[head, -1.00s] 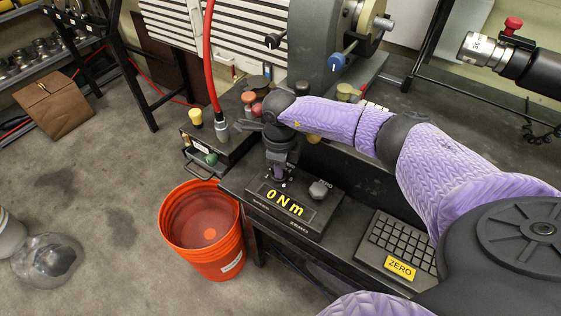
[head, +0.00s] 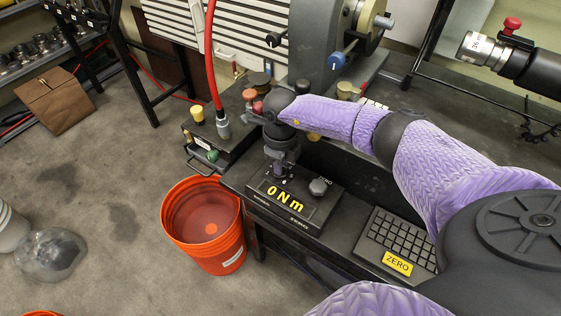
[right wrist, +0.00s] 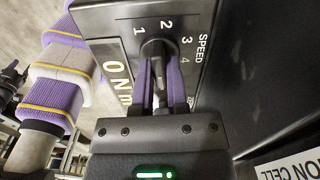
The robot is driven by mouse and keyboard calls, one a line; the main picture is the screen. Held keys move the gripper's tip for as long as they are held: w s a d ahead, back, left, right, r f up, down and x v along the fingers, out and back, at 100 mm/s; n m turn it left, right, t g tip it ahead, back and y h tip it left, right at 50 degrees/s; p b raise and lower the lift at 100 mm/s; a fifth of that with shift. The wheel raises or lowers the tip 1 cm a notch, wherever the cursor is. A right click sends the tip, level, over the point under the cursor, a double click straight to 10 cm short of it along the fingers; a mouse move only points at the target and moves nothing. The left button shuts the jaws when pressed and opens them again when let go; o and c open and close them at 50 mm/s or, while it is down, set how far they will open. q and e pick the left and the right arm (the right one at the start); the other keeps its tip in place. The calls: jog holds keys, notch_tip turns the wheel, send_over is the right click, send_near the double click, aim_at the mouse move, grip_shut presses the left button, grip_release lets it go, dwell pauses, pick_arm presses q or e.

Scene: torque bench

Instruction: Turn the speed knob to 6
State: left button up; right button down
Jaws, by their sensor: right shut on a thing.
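The speed knob (right wrist: 157,50) is a dark knob on the control box, with SPEED lettering and the numbers 1, 2, 3 and 4 around it in the right wrist view. Higher numbers are hidden, and I cannot tell clearly where its pointer stands. My right gripper (right wrist: 159,75) is shut on the knob, one purple finger on each side. In the head view my right gripper (head: 281,172) points down at the box (head: 310,215) and hides most of the speed knob. The box's yellow display (head: 285,199) reads 0 N m. My left gripper is not in view.
A second knob (head: 320,187), marked ZERO, sits right of my gripper on the box. A keypad (head: 405,237) with a yellow ZERO label lies to the right. An orange bucket (head: 203,225) stands on the floor at left. A red hose (head: 211,55) rises behind.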

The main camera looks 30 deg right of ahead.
jog(key=c, duration=0.6)
grip_release()
jog(key=shift+c, duration=0.2)
notch_tip(320, 180, up, 9)
jog(key=p, duration=0.2)
jog(key=shift+r+p, duration=0.2)
jog(key=shift+p, duration=0.2)
jog(key=shift+r, duration=0.3)
